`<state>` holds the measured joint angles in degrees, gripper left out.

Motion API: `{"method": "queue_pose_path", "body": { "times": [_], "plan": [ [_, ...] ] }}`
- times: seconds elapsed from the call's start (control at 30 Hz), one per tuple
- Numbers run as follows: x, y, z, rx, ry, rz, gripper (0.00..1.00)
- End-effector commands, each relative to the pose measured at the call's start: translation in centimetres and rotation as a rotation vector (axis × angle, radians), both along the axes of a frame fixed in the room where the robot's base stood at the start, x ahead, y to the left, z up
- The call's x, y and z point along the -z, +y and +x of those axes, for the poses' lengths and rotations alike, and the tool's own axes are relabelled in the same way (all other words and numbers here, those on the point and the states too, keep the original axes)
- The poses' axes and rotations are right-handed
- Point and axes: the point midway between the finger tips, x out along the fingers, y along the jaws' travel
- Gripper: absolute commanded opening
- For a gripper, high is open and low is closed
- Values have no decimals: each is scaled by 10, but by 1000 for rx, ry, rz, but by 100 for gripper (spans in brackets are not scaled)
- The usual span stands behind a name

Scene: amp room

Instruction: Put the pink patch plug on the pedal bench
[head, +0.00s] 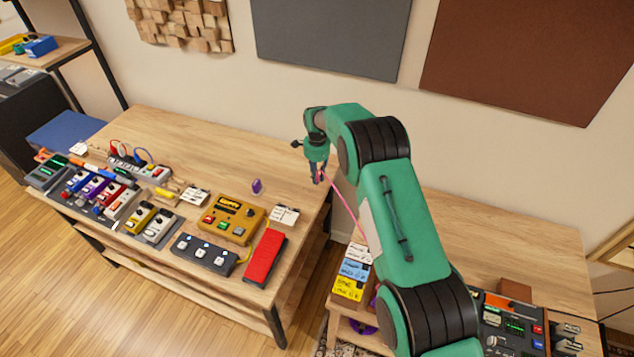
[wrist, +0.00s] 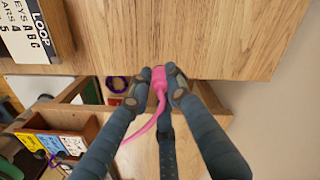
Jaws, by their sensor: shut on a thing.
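My gripper (head: 318,177) is shut on the pink patch plug (wrist: 159,80), which sits between its fingertips in the wrist view (wrist: 160,76). A pink cable (wrist: 143,131) trails from the plug; in the head view the cable (head: 345,205) slopes down to the right and passes behind my arm. The pedal bench (head: 170,125) is the wooden table at left, carrying several pedals. In the head view my gripper appears over the bench's right end. In the wrist view the plug's tip overlaps the bench edge; its height above the wood is unclear.
A purple object (head: 257,186), a white card (head: 285,215), a yellow pedal (head: 234,219) and a red pedal (head: 264,257) stand near the bench's right end. Bare wood lies behind them. A second wooden table (head: 480,235) with labelled bins (head: 352,278) is at right, across a gap.

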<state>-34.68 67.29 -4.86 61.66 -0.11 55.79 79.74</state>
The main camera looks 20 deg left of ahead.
Motion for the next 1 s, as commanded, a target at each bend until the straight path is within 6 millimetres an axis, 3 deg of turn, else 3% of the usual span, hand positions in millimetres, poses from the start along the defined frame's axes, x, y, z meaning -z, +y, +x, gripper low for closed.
{"method": "queue_pose_path", "body": {
  "times": [0.17,0.5,0.97,1.0],
  "plan": [
    [5,0,0,0,1,-1,0],
    [34,0,-1,0,1,-1,0],
    [39,0,-1,0,0,0,0],
    [39,0,-1,0,0,0,23]
  ]
}}
